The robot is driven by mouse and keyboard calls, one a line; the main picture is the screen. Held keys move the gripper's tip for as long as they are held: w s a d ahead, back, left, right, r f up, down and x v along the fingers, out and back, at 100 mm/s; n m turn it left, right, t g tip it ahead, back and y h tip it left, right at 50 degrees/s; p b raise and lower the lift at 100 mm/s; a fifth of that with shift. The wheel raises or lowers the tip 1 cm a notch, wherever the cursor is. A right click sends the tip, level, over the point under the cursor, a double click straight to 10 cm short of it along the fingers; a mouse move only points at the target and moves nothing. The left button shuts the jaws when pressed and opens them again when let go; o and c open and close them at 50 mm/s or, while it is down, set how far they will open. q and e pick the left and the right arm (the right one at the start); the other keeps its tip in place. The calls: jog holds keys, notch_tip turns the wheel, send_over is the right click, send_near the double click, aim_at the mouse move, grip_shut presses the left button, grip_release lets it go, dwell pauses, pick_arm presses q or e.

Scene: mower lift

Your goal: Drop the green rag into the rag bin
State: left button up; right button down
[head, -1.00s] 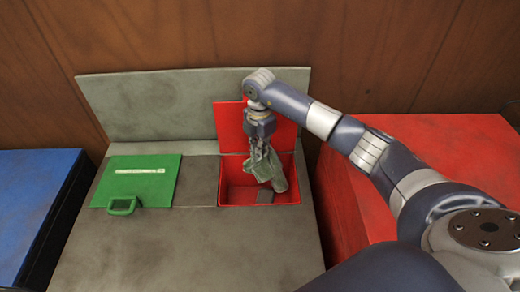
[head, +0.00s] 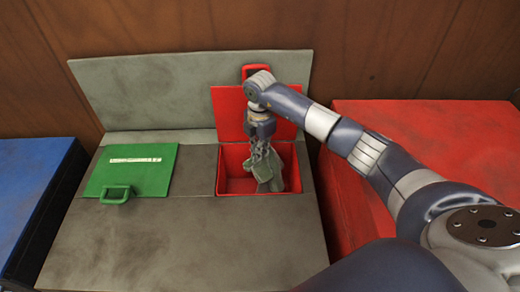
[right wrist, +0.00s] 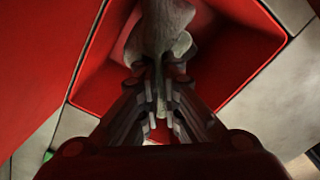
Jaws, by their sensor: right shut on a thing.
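The rag (head: 276,178), a crumpled grey-green cloth, hangs from my right gripper (head: 262,152) over the opening of the red-lined bin (head: 233,186). Its lower part hangs inside the opening, below the rim. The bin's red lid (head: 228,108) stands open behind it. In the right wrist view, the fingers (right wrist: 160,115) are shut on the rag (right wrist: 160,30), with the red bin walls (right wrist: 100,72) around it. The rag and gripper hide part of the bin floor. My left gripper is not in view.
A closed green lid (head: 135,169) with a handle and an unreadable label lies left of the open bin in the grey top (head: 180,240). A grey upright panel (head: 150,95) stands behind. A blue box (head: 35,190) is at left, a red one (head: 440,130) at right.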

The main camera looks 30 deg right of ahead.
jog(key=c, duration=1.1)
grip_release()
jog(key=shift+o, duration=0.2)
jog(key=o, duration=0.6)
notch_tip(320, 180, up, 6)
jog(key=p, duration=0.4)
jog(key=shift+f, duration=0.25)
